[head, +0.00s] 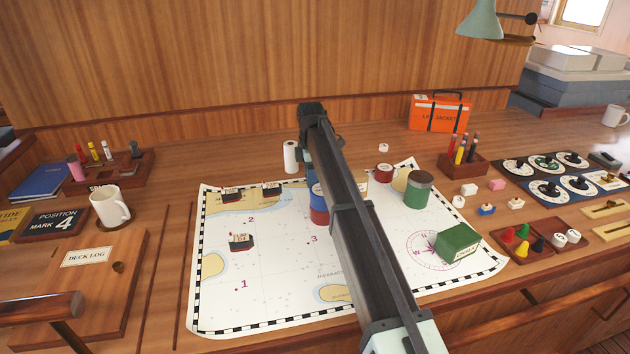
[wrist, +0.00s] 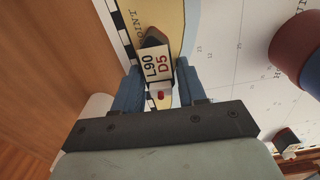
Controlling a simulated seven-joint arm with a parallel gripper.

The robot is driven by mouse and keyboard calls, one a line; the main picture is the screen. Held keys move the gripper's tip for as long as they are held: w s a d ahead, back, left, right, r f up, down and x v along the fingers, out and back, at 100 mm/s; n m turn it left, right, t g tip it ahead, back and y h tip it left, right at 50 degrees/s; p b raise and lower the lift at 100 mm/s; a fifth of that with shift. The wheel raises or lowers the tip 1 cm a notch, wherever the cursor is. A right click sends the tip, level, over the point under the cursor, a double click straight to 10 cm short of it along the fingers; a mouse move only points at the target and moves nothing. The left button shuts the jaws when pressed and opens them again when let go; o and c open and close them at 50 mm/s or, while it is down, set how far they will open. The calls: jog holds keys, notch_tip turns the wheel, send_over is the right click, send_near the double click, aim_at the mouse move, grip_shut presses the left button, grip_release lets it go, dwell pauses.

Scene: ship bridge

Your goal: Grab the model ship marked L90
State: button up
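The model ship marked L90 (wrist: 153,66) shows in the wrist view, with a dark hull and a white label reading "L90 D5". It sits on a tan patch of the chart near the checkered border. My gripper (wrist: 160,76) is open, with its blue fingers on either side of the ship in that view; whether they touch it I cannot tell.
Another ship (wrist: 287,140) lies at the lower right of the wrist view. A red and blue cylinder (wrist: 298,52) stands to the right there. In the head view, a green can (head: 418,192) and green box (head: 458,242) stand on the chart (head: 280,300). A mug (head: 110,207) is left.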

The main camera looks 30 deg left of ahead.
jog(key=c, duration=0.6)
jog(key=shift+c, duration=0.2)
